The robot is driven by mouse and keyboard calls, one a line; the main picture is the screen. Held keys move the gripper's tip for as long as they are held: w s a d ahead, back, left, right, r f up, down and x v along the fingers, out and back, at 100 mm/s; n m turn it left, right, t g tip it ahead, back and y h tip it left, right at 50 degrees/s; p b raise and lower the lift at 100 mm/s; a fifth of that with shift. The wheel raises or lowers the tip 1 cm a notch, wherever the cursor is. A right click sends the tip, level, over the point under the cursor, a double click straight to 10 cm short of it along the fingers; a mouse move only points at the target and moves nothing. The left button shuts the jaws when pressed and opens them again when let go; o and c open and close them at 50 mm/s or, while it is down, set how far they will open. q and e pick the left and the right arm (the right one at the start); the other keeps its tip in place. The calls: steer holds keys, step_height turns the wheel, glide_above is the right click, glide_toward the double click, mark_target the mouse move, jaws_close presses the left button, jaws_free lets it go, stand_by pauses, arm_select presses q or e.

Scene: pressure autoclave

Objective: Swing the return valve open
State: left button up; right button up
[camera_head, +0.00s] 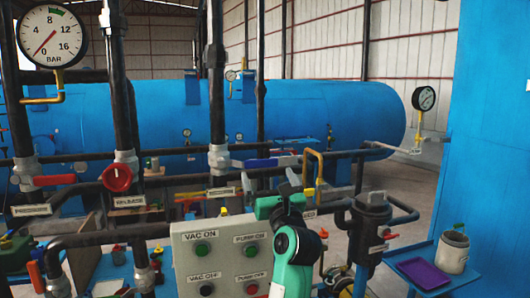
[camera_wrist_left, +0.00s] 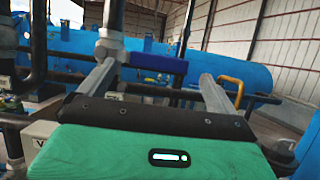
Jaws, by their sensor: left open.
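A valve with a blue lever handle (camera_head: 262,163) sits on a dark vertical pipe, left of my left gripper's arm. Its grey body (camera_head: 218,158) is at the pipe, and the lever points right, across the pipe. No readable label shows which valve is the return valve. My left gripper (camera_head: 268,178) is open and empty, just in front of and below the blue lever. In the left wrist view the blue lever (camera_wrist_left: 158,63) shows between and beyond the two spread fingertips (camera_wrist_left: 157,74); whether they touch it I cannot tell. My right gripper is out of view.
A control panel (camera_head: 193,263) with buttons stands below. A red lever (camera_head: 55,180) and a round red knob (camera_head: 117,177) are on pipes at left. A yellow pipe (camera_head: 318,165) and a dark filter housing (camera_head: 370,225) crowd the right. A large blue vessel (camera_head: 330,112) lies behind.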

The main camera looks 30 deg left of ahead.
mark_target(262, 161)
arm_select(q)
steer(key=p+x, duration=0.3)
steer(key=x, duration=0.6)
steer(key=shift+w+a+r, duration=0.1)
steer(key=shift+r, duration=0.05)
steer(key=shift+w+a, duration=0.2)
steer(key=shift+w, duration=0.05)
steer(key=shift+c, duration=0.2)
steer(key=c, duration=1)
steer(key=shift+c, duration=0.2)
